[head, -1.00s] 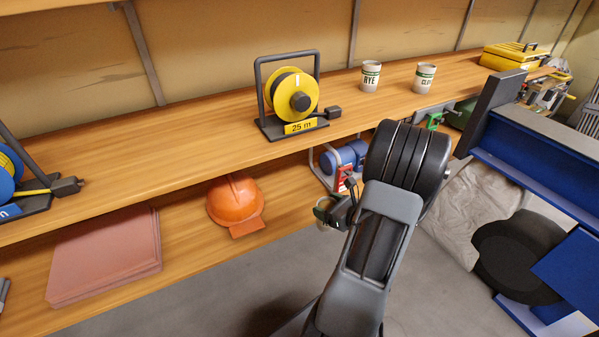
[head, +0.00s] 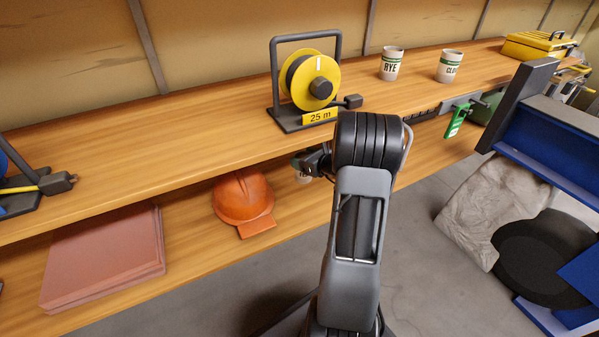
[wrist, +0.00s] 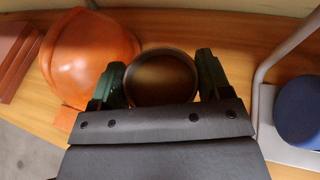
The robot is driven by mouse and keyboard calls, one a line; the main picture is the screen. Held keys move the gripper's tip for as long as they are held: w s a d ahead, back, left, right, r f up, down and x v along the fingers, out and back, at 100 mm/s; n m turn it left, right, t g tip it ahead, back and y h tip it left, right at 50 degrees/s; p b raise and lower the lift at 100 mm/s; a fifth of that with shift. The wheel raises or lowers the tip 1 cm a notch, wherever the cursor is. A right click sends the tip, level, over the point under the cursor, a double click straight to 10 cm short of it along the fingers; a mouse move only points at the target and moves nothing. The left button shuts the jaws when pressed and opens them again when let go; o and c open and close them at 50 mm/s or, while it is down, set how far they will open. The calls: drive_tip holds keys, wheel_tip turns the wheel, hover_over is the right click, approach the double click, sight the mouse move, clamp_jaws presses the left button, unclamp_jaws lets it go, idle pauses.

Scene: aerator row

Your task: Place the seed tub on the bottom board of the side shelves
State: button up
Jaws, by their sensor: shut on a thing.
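My gripper (wrist: 160,66) is shut on the seed tub (wrist: 161,88), one finger on each side of it. In the wrist view I look into the tub's round, dark opening. In the head view a small pale part of the tub (head: 303,176) shows beside my gripper (head: 316,163), mostly hidden by my arm; its label cannot be read. The tub is over the bottom board (head: 190,270) of the side shelves, just right of an orange hard hat (head: 243,197). I cannot tell whether it touches the board.
Pink slabs (head: 108,257) lie on the bottom board at left. A blue cylinder (wrist: 299,110) and a grey frame are close on the right. Above, the upper board (head: 190,145) holds a yellow cable reel (head: 311,82) and two tubs, RYE (head: 391,66) and CLO... (head: 449,69).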

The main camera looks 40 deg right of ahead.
drive_tip(key=w, duration=0.3)
drive_tip(key=shift+w+d+f+b, duration=0.1)
drive_tip(key=shift+w+d+b, duration=0.1)
drive_tip(key=shift+d+b, duration=0.1)
drive_tip(key=shift+s+f+b, duration=0.1)
drive_tip(key=shift+f+b, duration=0.3)
drive_tip(key=shift+f, duration=0.25)
drive_tip(key=shift+f+b, duration=1.6)
drive_tip(key=shift+f, duration=1.2)
drive_tip(key=shift+f+b, duration=0.1)
drive_tip(key=shift+b, duration=0.2)
drive_tip(key=o, duration=1)
